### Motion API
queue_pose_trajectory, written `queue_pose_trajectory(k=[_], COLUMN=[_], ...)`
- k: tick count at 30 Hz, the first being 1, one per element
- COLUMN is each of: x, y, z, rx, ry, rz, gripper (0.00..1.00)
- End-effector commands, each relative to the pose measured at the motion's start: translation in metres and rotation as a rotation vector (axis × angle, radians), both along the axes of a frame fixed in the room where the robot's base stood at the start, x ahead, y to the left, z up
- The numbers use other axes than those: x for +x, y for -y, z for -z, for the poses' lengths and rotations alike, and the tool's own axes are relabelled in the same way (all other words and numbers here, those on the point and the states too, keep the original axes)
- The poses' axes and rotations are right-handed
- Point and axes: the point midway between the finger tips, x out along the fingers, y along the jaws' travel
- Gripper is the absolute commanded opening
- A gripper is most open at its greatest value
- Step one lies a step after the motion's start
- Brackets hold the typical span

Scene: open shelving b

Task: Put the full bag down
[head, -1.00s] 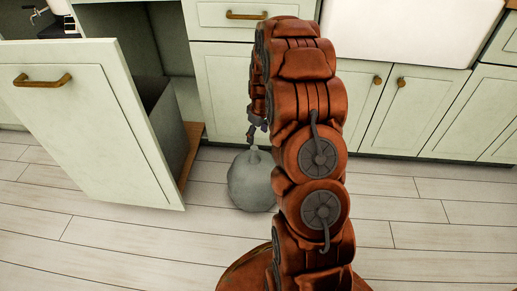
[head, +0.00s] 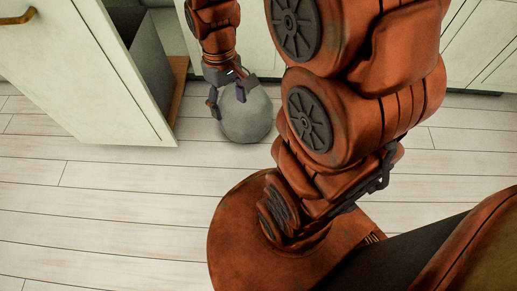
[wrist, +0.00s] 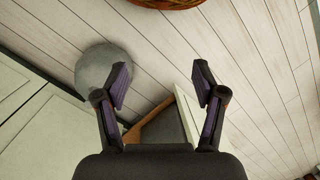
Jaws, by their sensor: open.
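The full bag (head: 248,118) is a round grey lump that appears to rest on the floor beside the pulled-out cabinet door. My gripper (head: 227,98) is just above it and at its left side, overlapping it in the head view. In the wrist view my gripper (wrist: 162,78) has its two fingers wide apart with nothing between them. The bag (wrist: 101,68) lies to the left there, partly behind the left finger. The bag's tied top is not clear now, and I cannot tell whether a finger touches it.
The pulled-out door (head: 75,65) stands left of the bag, with a dark grey bin (head: 150,65) behind it and a wooden edge (head: 180,88). Closed cabinets line the back. Pale plank floor (head: 100,210) is clear in front.

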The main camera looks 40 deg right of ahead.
Motion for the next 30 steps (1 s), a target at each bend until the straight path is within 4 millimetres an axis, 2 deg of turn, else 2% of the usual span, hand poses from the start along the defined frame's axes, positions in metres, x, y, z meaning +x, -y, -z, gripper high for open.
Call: queue_pose_trajectory(k=[1,9,15,20,30], x=[-0.017,-0.105,-0.149,-0.161,-0.161], y=[-0.007,-0.032,-0.037,-0.037,-0.037], z=[-0.006,-0.025,-0.029,-0.030,-0.032], rx=[-0.005,-0.046,-0.075,-0.085,-0.085], ry=[-0.015,-0.103,-0.148,-0.163,-0.161], rz=[0.003,0.052,0.078,0.089,0.088], gripper=[0.70,0.70,0.70,0.70,0.70])
